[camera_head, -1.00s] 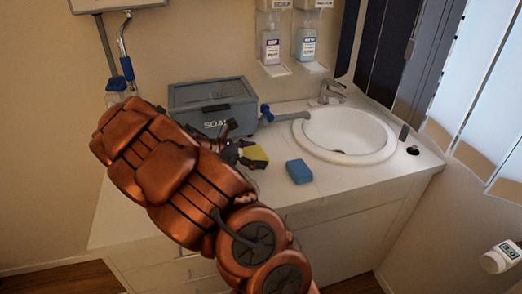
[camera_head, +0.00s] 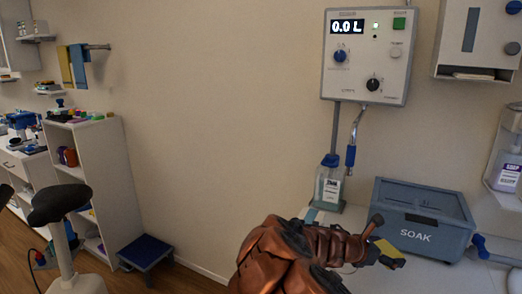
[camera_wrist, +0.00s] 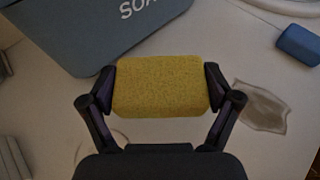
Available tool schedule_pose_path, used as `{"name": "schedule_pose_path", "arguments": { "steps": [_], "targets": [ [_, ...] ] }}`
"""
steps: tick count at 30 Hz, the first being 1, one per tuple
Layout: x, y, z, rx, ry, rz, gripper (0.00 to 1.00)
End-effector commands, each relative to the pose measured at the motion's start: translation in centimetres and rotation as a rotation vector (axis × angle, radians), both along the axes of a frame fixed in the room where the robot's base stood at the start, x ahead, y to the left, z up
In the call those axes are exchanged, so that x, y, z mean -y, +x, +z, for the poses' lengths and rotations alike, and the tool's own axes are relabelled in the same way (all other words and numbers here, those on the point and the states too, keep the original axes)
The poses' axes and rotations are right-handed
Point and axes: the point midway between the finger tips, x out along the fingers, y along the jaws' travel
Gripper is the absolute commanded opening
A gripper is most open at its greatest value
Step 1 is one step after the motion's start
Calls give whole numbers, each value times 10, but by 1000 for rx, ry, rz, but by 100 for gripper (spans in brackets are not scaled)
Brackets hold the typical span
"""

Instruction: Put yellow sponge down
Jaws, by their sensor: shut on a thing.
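The yellow sponge (camera_wrist: 160,88) is between the two fingers of my gripper (camera_wrist: 162,90) in the wrist view, with a finger pressed on each short side. The white counter shows below it in that view; I cannot tell how high above the counter it is. In the head view a part of the sponge (camera_head: 386,249) shows at the end of my copper-coloured arm, in front of the grey SOAK box. My gripper (camera_head: 378,252) is partly hidden there.
The lidded SOAK box (camera_head: 416,236) stands close behind the sponge. A bottle (camera_head: 329,183) stands left of it under a wall dispenser panel (camera_head: 367,55). In the wrist view a blue sponge (camera_wrist: 298,46) lies at the right and a wet-looking patch (camera_wrist: 262,106) is on the counter.

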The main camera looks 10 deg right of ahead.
Motion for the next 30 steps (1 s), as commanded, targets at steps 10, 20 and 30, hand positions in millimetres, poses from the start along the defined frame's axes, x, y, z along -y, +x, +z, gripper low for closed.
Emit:
{"name": "schedule_pose_path", "arguments": {
  "steps": [10,20,30],
  "targets": [
    [-95,65,40,3,-1,467,65],
    [-192,97,86,4,2,879,65],
    [-235,102,105,3,3,1045,65]
  ]
}}
